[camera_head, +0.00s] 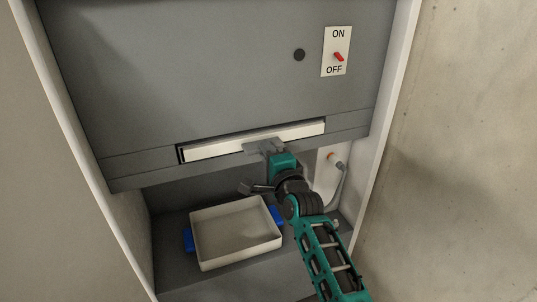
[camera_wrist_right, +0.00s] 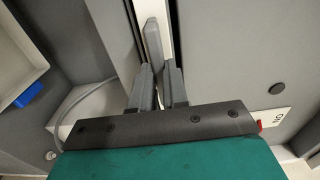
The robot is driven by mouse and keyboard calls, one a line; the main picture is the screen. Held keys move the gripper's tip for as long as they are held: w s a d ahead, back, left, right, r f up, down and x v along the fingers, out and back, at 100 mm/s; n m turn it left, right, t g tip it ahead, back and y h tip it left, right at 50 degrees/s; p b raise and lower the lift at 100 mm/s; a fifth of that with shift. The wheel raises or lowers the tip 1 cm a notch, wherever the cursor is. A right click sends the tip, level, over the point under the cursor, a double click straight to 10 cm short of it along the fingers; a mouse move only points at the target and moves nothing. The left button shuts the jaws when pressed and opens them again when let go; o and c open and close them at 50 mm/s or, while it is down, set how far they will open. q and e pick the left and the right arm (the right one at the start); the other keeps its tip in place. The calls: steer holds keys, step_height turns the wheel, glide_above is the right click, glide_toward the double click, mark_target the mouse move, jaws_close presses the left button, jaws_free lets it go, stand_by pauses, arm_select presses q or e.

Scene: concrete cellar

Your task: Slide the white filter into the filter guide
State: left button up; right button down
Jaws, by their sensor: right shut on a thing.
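The white filter (camera_head: 225,147) lies in the long slot of the filter guide (camera_head: 181,154) at the lower front of the grey unit. Its front edge shows along most of the slot, with a dark gap at the left end. My right gripper (camera_head: 262,146) is at the middle-right of the filter's front edge, shut on it. In the right wrist view, the fingers (camera_wrist_right: 158,85) are on either side of a grey piece in front of the white filter edge (camera_wrist_right: 156,20). How deep the filter sits is hard to tell. My left gripper is not in view.
Below the slot, a cream tray (camera_head: 204,262) with blue handles (camera_head: 188,240) stands on the grey cabinet floor. A switch plate (camera_head: 336,52) with a red toggle is at upper right. A hose (camera_head: 345,172) hangs at the right inner wall. A concrete wall (camera_head: 465,120) is at right.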

steer(key=shift+w+a+f+b, duration=0.15)
steer(key=shift+a+b, duration=0.3)
steer(key=shift+a, duration=0.3)
steer(key=shift+w+a+b, duration=0.2)
steer(key=shift+w+b, duration=0.1)
steer(key=shift+b, duration=0.05)
steer(key=c, duration=1.2)
jaws_free()
steer(key=shift+a, duration=0.2)
steer(key=shift+c, duration=0.2)
steer(key=shift+o, duration=0.9)
steer(key=shift+d, duration=0.2)
steer(key=shift+s+d, duration=0.1)
steer(key=shift+s, duration=0.05)
